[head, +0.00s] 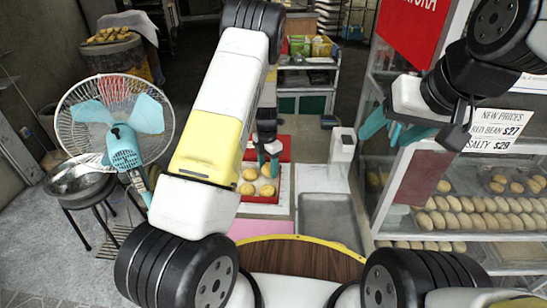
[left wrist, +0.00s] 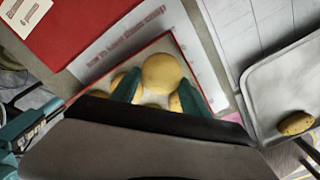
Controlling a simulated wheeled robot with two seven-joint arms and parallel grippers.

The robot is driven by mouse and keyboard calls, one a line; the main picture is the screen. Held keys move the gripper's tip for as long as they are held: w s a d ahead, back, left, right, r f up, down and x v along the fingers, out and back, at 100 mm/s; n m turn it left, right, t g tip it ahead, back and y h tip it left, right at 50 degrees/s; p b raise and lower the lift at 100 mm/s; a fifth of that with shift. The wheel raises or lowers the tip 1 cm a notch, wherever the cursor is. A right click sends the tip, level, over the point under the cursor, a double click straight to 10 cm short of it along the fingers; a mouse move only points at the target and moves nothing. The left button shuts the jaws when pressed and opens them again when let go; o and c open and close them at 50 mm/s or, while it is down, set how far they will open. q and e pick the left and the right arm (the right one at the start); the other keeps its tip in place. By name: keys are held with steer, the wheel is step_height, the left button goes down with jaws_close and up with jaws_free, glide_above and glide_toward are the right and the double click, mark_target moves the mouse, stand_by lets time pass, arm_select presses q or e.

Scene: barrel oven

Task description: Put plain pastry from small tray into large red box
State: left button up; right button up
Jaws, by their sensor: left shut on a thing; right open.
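The large red box (head: 262,200) stands open on the counter in the head view, with several round golden pastries (head: 248,188) inside. My left gripper (head: 270,160) is over its far part. In the left wrist view its teal fingers (left wrist: 158,92) are shut on a round plain pastry (left wrist: 160,72), with box pastries partly hidden below. The small grey tray (head: 328,215) lies right of the box. It also shows in the left wrist view (left wrist: 280,80), with one pastry (left wrist: 297,123) near its edge. My right gripper (head: 388,130) is open and empty, raised beside the display case.
The glass display case (head: 440,185) with rows of pastries stands at the right. A white container (head: 343,145) stands behind the small tray. A fan (head: 120,130) and a metal bowl (head: 80,180) on a stool are at the left. A round wooden board (head: 290,258) lies in front.

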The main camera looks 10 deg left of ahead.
mark_target(268, 167)
arm_select(q)
steer(key=shift+f, duration=1.5)
steer(key=o, duration=1.1)
steer(key=shift+f, duration=0.1)
